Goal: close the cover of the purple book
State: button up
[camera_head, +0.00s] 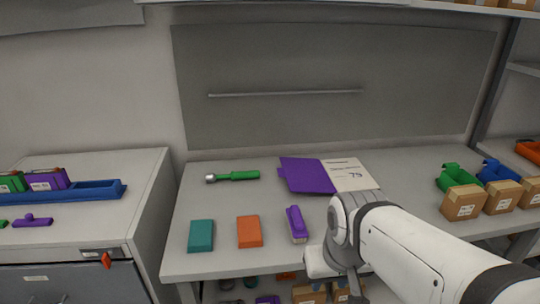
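My white arm comes in from the lower right and bends just in front of the page's lower edge. My gripper and its fingers do not show.
A green-handled tool (235,176) lies left of the book. A teal block (201,236), an orange block (249,231) and a purple object (297,224) are along the front. Green (451,178) and blue bins and small cardboard boxes (462,203) stand at the right. The bench between tool and blocks is clear.

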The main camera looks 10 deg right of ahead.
aim_at(304, 174)
jog(key=z, duration=0.05)
jog(key=k, duration=1)
jog(key=u, duration=1)
jog(key=i, duration=1.75)
jog(key=z, duration=0.45)
